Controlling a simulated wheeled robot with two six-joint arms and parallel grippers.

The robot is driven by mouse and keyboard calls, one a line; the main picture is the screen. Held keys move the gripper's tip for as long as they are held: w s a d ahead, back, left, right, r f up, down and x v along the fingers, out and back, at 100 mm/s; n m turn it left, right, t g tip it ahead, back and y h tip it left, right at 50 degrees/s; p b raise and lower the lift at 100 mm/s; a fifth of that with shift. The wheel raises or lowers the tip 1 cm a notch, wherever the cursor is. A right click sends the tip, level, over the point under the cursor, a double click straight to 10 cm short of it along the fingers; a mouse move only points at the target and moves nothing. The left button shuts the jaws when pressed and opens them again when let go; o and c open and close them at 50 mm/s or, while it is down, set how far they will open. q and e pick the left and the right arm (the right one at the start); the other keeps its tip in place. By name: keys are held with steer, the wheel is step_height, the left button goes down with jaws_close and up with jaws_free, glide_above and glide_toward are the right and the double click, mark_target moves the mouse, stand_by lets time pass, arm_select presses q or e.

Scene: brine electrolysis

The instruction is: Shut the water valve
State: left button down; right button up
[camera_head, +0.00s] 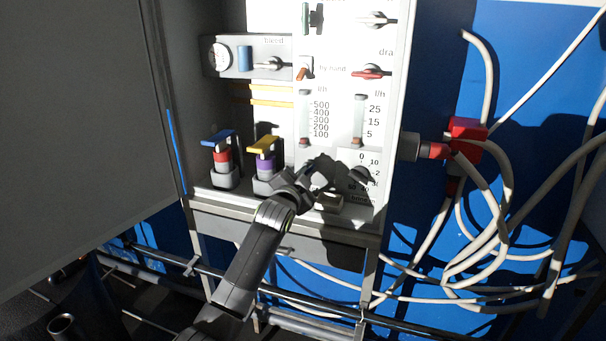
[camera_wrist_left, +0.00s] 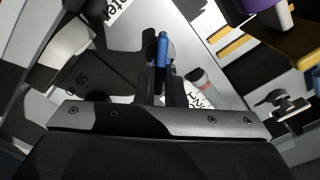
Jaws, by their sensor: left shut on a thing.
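My left gripper (camera_head: 335,175) reaches up to the lower right of the white panel in the head view. In the left wrist view its two dark fingers (camera_wrist_left: 161,85) are closed around a narrow blue handle (camera_wrist_left: 162,48), the water valve's lever. A label ending in "ter" shows beside it. In the head view the gripper and its shadow hide this handle. I cannot tell how far the valve is turned.
A blue-handled red plug (camera_head: 221,157) and a yellow-handled purple plug (camera_head: 264,161) stand left of my gripper. Two flow gauges (camera_head: 304,118) (camera_head: 358,120) and a red-handled valve (camera_head: 371,71) are above. White hoses (camera_head: 485,240) hang at the right from a red fitting (camera_head: 466,130).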

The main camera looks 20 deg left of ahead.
arm_select(q)
steer(key=m+p, duration=0.1)
steer(key=m, duration=0.3)
steer(key=shift+d+m, duration=0.1)
steer(key=shift+m, duration=0.2)
steer(key=shift+f+m+p, duration=0.2)
steer(key=shift+m+p, duration=0.45)
steer(key=shift+m, duration=1.35)
steer(key=c, duration=1.5)
jaws_free()
steer(key=shift+s+a+b, duration=0.15)
steer(key=shift+s+b, duration=1.15)
steer(key=shift+s, duration=3.1)
steer(key=shift+s+a+b, duration=0.1)
steer(key=shift+s+b, duration=1.15)
steer(key=shift+s, duration=3.1)
